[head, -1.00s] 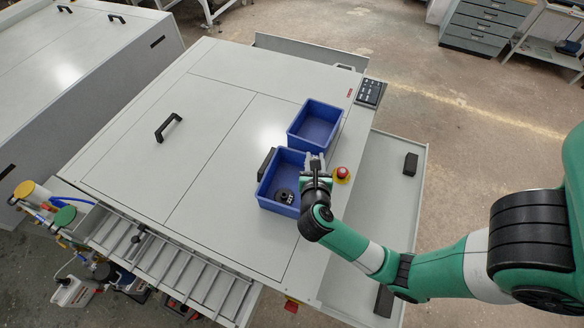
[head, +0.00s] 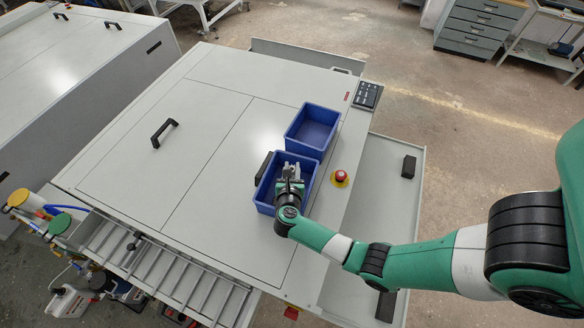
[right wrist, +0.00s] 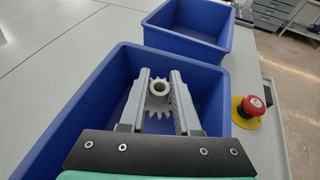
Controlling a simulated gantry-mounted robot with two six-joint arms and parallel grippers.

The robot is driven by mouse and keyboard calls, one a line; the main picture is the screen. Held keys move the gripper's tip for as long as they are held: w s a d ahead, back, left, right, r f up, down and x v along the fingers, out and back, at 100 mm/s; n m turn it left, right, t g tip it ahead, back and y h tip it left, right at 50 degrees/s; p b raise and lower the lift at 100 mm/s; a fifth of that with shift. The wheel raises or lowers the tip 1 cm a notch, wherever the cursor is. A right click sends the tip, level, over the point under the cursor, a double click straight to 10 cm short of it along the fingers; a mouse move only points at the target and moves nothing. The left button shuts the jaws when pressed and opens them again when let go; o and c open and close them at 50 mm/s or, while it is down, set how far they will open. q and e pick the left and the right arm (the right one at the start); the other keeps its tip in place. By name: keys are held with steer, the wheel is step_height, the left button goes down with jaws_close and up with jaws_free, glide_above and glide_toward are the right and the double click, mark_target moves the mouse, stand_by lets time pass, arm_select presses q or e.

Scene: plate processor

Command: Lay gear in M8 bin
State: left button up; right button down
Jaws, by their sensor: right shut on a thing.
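The near blue bin (head: 267,208) and the far blue bin (head: 303,142) stand end to end on the machine's light top. No M8 label can be read on either. My right gripper (head: 291,168) is over the near bin. In the right wrist view its fingers (right wrist: 158,82) are shut on a grey toothed gear (right wrist: 159,97) with a round hub and bore. The gear is above or inside the near bin (right wrist: 60,125); its height over the floor cannot be told. My gripper hides much of that bin's inside. My left gripper is not in view.
A red emergency button (head: 340,176) on a yellow base stands right of the near bin. A black handle (head: 263,167) is close to its left side. A keypad (head: 368,95) is at the far right corner. The machine top left of the bins is mostly clear.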

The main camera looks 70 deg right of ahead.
steer(key=shift+f, duration=0.1)
steer(key=shift+f+b, duration=0.5)
steer(key=shift+b, duration=0.1)
steer(key=c, duration=0.6)
jaws_free()
steer(key=shift+r, duration=0.1)
steer(key=shift+r+p, duration=0.35)
steer(key=shift+p, duration=0.05)
steer(key=shift+r+p, duration=0.6)
steer(key=v, duration=0.7)
steer(key=b+v, duration=0.1)
steer(key=v, duration=0.3)
steer(key=shift+s+a+f, duration=0.15)
steer(key=shift+a+f, duration=0.1)
steer(key=shift+a, duration=0.25)
